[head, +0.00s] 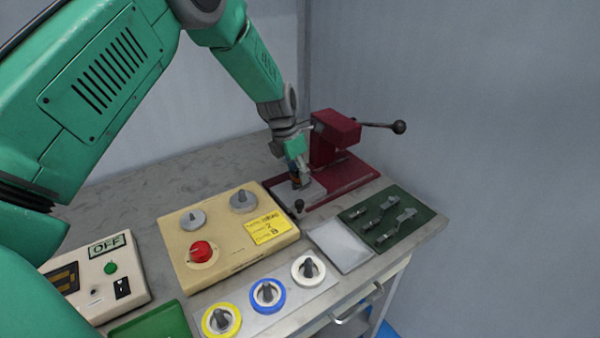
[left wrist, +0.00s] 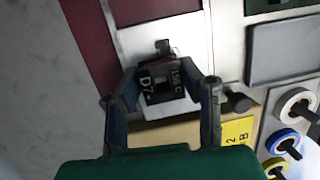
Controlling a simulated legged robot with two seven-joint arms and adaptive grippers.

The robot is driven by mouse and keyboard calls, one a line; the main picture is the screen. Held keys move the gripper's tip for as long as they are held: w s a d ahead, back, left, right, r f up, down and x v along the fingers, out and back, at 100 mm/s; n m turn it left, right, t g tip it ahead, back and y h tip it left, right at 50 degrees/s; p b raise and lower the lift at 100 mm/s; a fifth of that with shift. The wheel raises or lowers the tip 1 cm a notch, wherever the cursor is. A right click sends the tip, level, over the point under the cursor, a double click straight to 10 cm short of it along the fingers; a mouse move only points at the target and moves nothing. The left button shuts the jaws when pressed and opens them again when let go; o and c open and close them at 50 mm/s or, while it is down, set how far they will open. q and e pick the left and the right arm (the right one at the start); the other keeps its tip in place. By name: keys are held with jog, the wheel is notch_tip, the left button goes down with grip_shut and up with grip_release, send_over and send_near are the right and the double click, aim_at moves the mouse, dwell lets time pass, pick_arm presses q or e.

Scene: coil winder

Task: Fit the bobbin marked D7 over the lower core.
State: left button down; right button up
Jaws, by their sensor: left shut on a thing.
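My left gripper (head: 297,181) is shut on a small dark bobbin (left wrist: 163,83) over the pale plate at the foot of the dark red press. In the left wrist view, the bobbin sits between both fingers (left wrist: 161,92) and its face reads D7. A small dark metal piece (left wrist: 164,47) shows just beyond the bobbin's far edge; it may be the lower core. I cannot tell whether the bobbin is around it or only beside it. In the head view the gripper hides most of the bobbin. My right gripper is not in view.
The press (head: 335,137) has a black-knobbed lever at right. A dark green tray (head: 427,222) holds several metal parts beside an empty pale tray (head: 342,247). A beige box (head: 228,262) with a yellow note (head: 270,227) and yellow, blue and white spools (head: 308,268) stand nearer.

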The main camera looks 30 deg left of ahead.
pick_arm(q)
jog(key=shift+d+r, duration=0.2)
jog(key=shift+d, duration=0.5)
jog(key=shift+s+a+f, duration=0.1)
jog(key=shift+a+f, duration=0.2)
jog(key=shift+a, duration=0.35)
jog(key=shift+d+r+p, duration=0.45)
jog(key=shift+p, duration=0.2)
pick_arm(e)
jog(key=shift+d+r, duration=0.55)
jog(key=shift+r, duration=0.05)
pick_arm(q)
jog(key=shift+a+f, duration=0.15)
jog(key=shift+a, duration=0.2)
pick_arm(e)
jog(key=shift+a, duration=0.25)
pick_arm(q)
jog(key=shift+d, duration=0.15)
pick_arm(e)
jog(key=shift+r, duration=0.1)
pick_arm(q)
jog(key=shift+d+p, duration=0.4)
jog(key=shift+d, duration=0.05)
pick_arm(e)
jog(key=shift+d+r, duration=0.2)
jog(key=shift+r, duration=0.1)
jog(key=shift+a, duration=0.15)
